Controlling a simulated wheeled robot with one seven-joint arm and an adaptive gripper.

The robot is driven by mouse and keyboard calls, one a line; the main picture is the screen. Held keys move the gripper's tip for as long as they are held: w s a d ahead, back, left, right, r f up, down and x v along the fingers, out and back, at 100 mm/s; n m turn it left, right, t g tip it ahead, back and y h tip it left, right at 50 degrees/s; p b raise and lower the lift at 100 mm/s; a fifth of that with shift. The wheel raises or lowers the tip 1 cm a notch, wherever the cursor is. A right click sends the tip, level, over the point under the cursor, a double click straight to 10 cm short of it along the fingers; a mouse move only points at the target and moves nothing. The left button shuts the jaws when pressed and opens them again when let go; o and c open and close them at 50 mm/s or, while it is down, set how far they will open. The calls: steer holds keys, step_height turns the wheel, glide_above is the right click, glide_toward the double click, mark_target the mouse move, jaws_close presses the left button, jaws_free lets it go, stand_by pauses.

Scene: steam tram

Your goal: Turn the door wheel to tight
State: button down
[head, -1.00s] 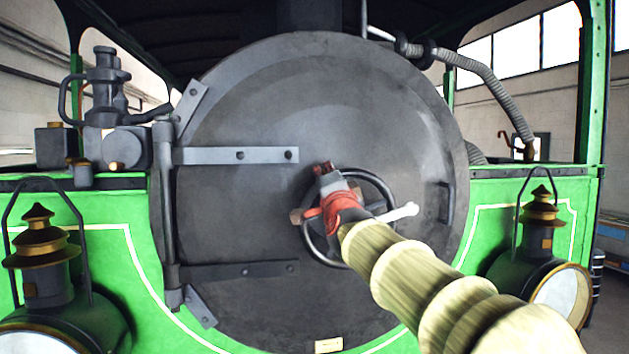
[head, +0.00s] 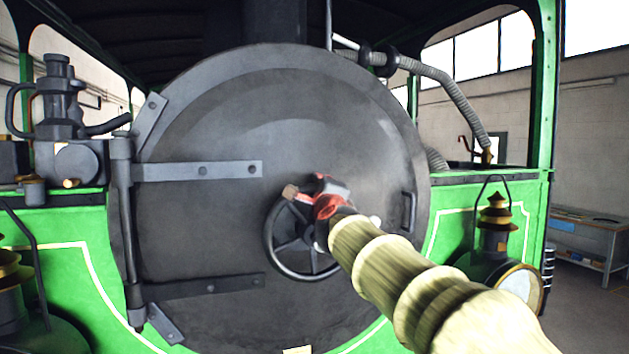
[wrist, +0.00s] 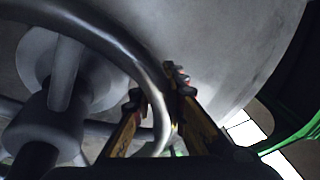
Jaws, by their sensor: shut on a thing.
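The door wheel (head: 272,257) is a dark spoked ring low on the right half of the round grey smokebox door (head: 215,225). A brown knob (head: 290,191) shows at the wheel's top, just left of my gripper. My gripper (head: 322,184), red and grey, is at the wheel's upper right. In the wrist view the curved metal rim (wrist: 125,45) passes between the two fingers of my gripper (wrist: 160,88), which are shut on it. A pale rounded end (head: 375,221) peeks out right of my arm. My arm hides the wheel's right side.
Hinge straps (head: 225,170) cross the door's left side. A small dark handle (head: 408,212) is on its right. A lantern (head: 495,235) with a brass top stands at the right, another at the left edge. A bench (head: 590,240) is far right.

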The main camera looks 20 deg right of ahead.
steer(key=shift+d+r, duration=0.1)
steer(key=shift+d, duration=0.05)
stand_by(0.3)
steer(key=c, duration=1.8)
jaws_free()
steer(key=shift+o, duration=0.3)
steer(key=v, duration=1.2)
